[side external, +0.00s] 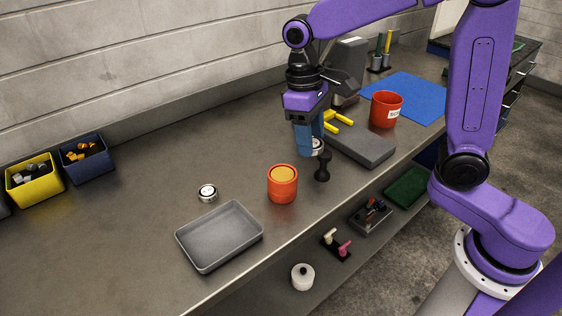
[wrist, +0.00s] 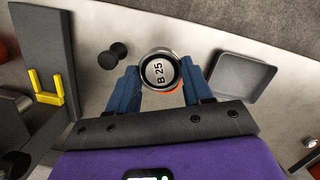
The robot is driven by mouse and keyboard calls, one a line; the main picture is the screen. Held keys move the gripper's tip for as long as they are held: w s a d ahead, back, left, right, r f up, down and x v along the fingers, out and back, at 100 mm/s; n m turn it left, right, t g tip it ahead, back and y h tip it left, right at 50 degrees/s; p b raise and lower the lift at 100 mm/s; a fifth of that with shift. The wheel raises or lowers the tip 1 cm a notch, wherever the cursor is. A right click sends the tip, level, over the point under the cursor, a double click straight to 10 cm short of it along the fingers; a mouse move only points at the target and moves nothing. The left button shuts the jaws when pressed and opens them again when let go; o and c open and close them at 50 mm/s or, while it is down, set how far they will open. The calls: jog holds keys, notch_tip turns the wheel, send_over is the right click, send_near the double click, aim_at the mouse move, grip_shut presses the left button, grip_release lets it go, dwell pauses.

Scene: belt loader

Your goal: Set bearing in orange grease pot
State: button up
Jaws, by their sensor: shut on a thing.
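My gripper (wrist: 159,84) is shut on a silver bearing marked "B 25" (wrist: 158,71), with a blue finger on each side. In the side external view my gripper (side external: 310,146) is above the bench, and the bearing (side external: 317,147) shows only partly at the fingertips. The orange grease pot (side external: 283,192) stands upright on the bench, to the left of and nearer the camera than my gripper, with yellowish grease at its top. In the wrist view only a sliver of orange shows behind the held bearing; the rest of the pot is hidden.
A black knobbed tool (side external: 322,165) stands close by my gripper. A second bearing (side external: 207,193) lies left of the pot, near a grey tray (side external: 211,264). A grey slab (side external: 363,150), yellow handles (side external: 340,120) and a red labelled pot (side external: 386,109) are to the right.

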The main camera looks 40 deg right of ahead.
send_over(284, 174)
jog(key=f, duration=0.6)
jog(key=shift+w+a+f, duration=0.15)
jog(key=shift+a+f, duration=0.05)
jog(key=shift+f, duration=0.05)
jog(key=shift+w+f, duration=0.15)
jog(key=shift+f, duration=1.55)
jog(key=shift+f, duration=0.2)
jog(key=shift+f, duration=0.25)
jog(key=o, duration=1.1)
jog(key=shift+f, duration=0.1)
notch_tip(284, 174, up, 13)
jog(key=w, duration=0.1)
jog(key=shift+w+a, duration=0.3)
jog(key=shift+a, duration=0.1)
jog(key=shift+s, duration=0.1)
jog(key=s+d+f+n, duration=0.1)
jog(key=s+d+n, duration=0.1)
jog(key=s, duration=0.7)
jog(key=s+d+f+n+t, duration=0.1)
jog(key=s+d, duration=0.4)
jog(key=s, duration=0.5)
jog(key=s+d+f+n+y, duration=0.1)
jog(key=s+d+f+n, duration=0.2)
jog(key=s, duration=0.7)
jog(key=shift+s+d+n+t, duration=0.3)
jog(key=shift+n+t, duration=0.1)
jog(key=shift+n, duration=0.6)
